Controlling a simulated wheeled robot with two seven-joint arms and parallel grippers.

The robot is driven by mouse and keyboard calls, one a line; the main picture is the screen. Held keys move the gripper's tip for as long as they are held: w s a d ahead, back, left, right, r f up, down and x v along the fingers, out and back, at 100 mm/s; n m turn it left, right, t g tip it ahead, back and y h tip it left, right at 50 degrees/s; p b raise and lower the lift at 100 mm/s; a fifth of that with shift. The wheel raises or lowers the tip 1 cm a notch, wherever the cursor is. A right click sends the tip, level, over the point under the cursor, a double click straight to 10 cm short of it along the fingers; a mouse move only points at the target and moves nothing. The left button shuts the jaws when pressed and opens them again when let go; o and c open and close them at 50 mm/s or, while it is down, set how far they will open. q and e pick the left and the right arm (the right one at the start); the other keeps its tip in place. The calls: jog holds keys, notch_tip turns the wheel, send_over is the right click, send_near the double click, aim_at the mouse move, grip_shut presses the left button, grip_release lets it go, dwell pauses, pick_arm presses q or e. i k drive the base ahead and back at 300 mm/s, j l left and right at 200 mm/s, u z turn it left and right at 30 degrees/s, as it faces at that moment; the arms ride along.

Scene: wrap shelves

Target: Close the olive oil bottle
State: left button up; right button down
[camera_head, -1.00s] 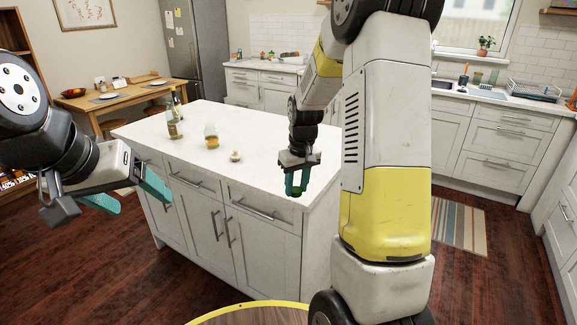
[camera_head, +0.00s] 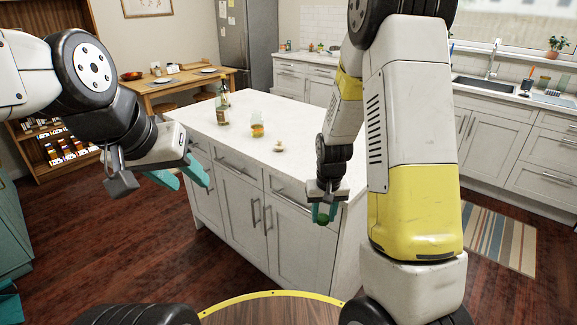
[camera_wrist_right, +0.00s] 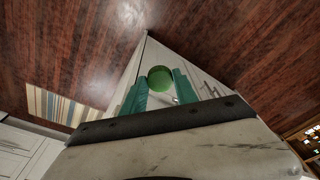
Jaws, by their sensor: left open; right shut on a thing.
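A glass bottle (camera_head: 223,106) with a dark upper part stands upright near the far left edge of the white island top; it appears to be the olive oil bottle. Its mouth is too small to make out. My right gripper (camera_head: 323,213) is shut on a small round green thing, which looks like a cap. This green cap (camera_wrist_right: 160,78) shows between the teal fingertips in the right wrist view. The right gripper is beside the island's near right side, well away from the bottle. My left gripper (camera_head: 192,178) is open and empty, off the island's left front.
A jar with orange contents (camera_head: 257,129) and a small pale object (camera_head: 279,147) stand on the island top (camera_head: 300,115). The rest of the top is clear. A wooden table (camera_head: 170,88) stands behind left. A striped rug (camera_head: 497,237) lies on the floor at right.

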aim_at(221, 106)
jog(key=i+u, duration=0.1)
jog(key=u, duration=0.3)
jog(key=i+j+u, duration=0.1)
jog(key=u, duration=0.25)
jog(key=i+l+u, duration=0.2)
jog(key=i, duration=0.25)
jog(key=i+u, duration=0.2)
jog(key=i, duration=0.3)
jog(key=i+l+u, duration=0.15)
jog(key=i, duration=0.3)
jog(key=i+l, duration=0.3)
jog(key=i+u, duration=0.05)
